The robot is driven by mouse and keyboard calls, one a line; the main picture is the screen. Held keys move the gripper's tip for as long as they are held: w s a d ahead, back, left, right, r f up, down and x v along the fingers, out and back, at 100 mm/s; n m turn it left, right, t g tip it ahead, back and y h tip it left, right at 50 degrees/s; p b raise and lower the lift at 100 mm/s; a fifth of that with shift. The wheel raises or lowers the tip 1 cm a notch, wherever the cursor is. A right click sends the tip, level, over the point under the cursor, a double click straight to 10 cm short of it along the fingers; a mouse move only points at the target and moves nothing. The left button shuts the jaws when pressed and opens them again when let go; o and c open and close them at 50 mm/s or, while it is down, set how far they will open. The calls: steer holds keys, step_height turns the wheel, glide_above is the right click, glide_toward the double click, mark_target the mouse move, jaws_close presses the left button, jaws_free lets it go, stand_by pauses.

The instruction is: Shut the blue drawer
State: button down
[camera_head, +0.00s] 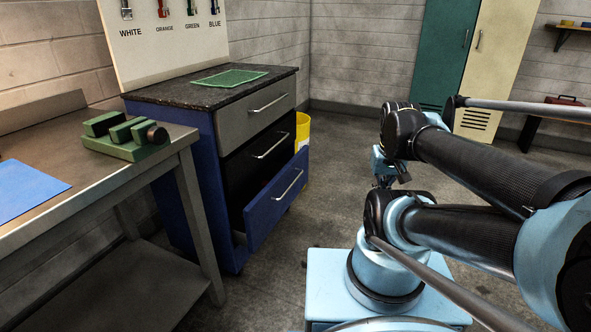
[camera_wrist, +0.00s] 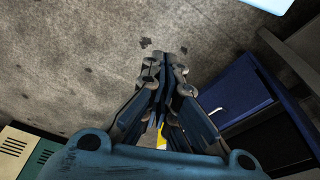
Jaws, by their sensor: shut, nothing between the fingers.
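The blue drawer (camera_head: 275,198) is the lowest in a blue cabinet (camera_head: 200,190). It stands pulled out, with a silver bar handle on its front. In the wrist view a blue drawer front (camera_wrist: 236,103) with a silver handle shows to the right of my gripper. My gripper (camera_wrist: 165,62) is shut and empty, with floor behind its fingertips. In the head view my gripper (camera_head: 386,180) is small and partly hidden by my arm, to the right of the drawer and apart from it.
A workbench (camera_head: 120,190) with a green vise (camera_head: 125,138) and a blue sheet (camera_head: 25,190) stands at left. A yellow bin (camera_head: 303,130) is behind the cabinet. Green and cream lockers (camera_head: 490,60) stand at the back. Floor between the drawer and my arm is clear.

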steer(key=w+a+r+m+y, duration=0.1)
steer(key=w+a+r+m, duration=0.15)
steer(key=w, duration=0.35)
steer(key=w+a+r+m, duration=0.1)
steer(key=w+r+m, duration=0.25)
steer(key=w, duration=0.35)
steer(key=m+y, duration=0.3)
steer(key=m, duration=1.3)
glide_above(297, 179)
steer(key=shift+g, duration=0.3)
step_height(297, 179, down, 29)
steer(key=shift+f, duration=0.2)
steer(key=shift+w+a, duration=0.15)
steer(key=shift+a, duration=0.3)
